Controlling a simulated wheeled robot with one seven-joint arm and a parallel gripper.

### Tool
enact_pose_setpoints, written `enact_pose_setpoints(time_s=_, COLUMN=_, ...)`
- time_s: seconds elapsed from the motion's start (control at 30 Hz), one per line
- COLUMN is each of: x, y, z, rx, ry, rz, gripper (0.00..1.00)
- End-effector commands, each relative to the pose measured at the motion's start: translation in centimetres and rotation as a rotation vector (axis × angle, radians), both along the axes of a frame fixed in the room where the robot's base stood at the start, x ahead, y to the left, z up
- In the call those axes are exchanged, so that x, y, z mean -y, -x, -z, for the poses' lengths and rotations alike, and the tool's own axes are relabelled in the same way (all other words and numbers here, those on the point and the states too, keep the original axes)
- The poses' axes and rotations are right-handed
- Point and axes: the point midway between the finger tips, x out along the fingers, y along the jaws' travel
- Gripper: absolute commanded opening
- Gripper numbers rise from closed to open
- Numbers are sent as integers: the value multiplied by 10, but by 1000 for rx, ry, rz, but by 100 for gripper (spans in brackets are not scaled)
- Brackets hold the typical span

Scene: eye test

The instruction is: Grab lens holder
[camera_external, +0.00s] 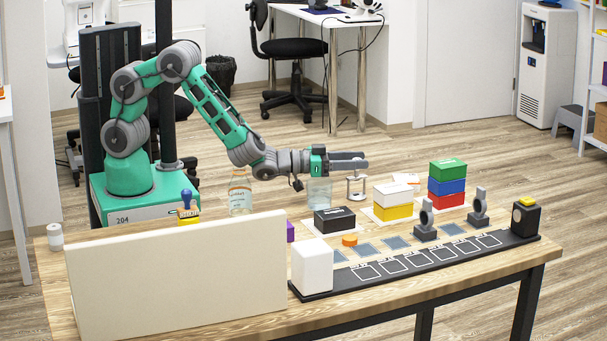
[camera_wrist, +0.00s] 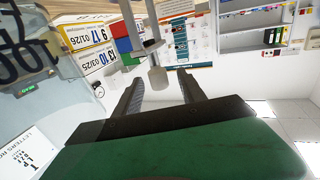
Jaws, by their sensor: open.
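My gripper (camera_external: 365,160) is open and empty above the table, its fingers pointing right; they also show in the wrist view (camera_wrist: 161,76). A pale metal stand with a round top (camera_external: 357,179) stands just below the fingertips. In the wrist view a similar pale post with a disc and a cylindrical end (camera_wrist: 157,78) shows beyond the fingers, between their tips. Two dark grey upright holders with round rings, one (camera_external: 426,219) nearer the middle and one (camera_external: 479,208) farther right, stand by the black rail. The frames do not settle which is the lens holder.
A glass jar (camera_external: 319,192) stands under my gripper, with a bottle (camera_external: 240,192) to its left. Stacked coloured boxes (camera_external: 447,186), yellow and white boxes (camera_external: 393,203) and a black box (camera_external: 334,220) stand nearby. A large cream panel (camera_external: 180,275) and black rail (camera_external: 415,265) line the front.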

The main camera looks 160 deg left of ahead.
Motion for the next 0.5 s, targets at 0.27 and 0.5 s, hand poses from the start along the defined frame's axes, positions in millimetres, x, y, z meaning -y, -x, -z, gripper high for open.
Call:
enact_pose_setpoints(time_s=0.27, x=-33, y=-10, z=0, rx=0, ry=1, rz=0, gripper=48)
enact_pose_setpoints(time_s=0.5, x=-32, y=-10, z=0, rx=0, ry=1, rz=0, gripper=40)
